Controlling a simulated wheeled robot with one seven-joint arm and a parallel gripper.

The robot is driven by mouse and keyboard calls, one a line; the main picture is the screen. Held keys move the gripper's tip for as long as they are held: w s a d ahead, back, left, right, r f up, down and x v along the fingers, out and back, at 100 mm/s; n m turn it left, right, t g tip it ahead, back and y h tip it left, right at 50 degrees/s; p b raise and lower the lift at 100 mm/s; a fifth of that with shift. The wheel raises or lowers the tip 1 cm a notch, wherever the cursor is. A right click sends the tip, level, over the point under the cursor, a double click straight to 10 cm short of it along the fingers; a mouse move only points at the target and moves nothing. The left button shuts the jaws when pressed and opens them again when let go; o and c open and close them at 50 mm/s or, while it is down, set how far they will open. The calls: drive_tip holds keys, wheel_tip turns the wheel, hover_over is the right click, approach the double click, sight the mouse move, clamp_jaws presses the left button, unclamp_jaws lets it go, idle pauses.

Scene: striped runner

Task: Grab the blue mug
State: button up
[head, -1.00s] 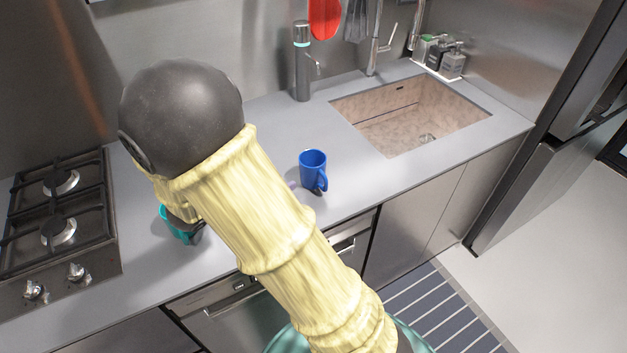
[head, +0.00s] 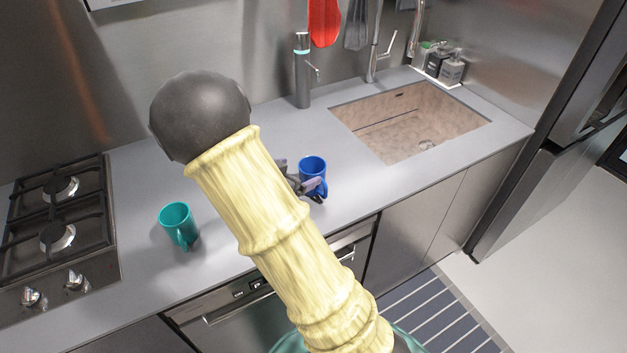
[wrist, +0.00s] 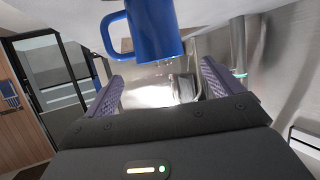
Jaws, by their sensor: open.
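The blue mug (head: 312,170) stands upright on the grey counter, left of the sink. In the wrist view the mug (wrist: 153,30) hangs at the top of the picture, its handle to the left. My gripper (head: 301,184) is beside the mug on its left and near side, with its fingers pointing toward it. In the wrist view my gripper (wrist: 160,85) is open, with two purple fingers spread apart and nothing clearly held. The mug shows just above the gap between the fingertips. My yellow-sleeved arm hides part of the gripper in the head view.
A teal mug (head: 177,225) stands on the counter (head: 225,285) to the left, near the stove (head: 60,225). A sink (head: 410,120) lies to the right. A dark dispenser (head: 303,75) and a faucet (head: 375,60) stand behind.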

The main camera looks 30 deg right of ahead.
sight(319, 163)
drive_tip(key=shift+w+d+f, duration=0.25)
drive_tip(key=shift+d, duration=0.35)
drive_tip(key=x, duration=0.6)
drive_tip(key=shift+a, duration=0.1)
drive_tip(key=shift+r, duration=0.1)
drive_tip(key=c, duration=1.3)
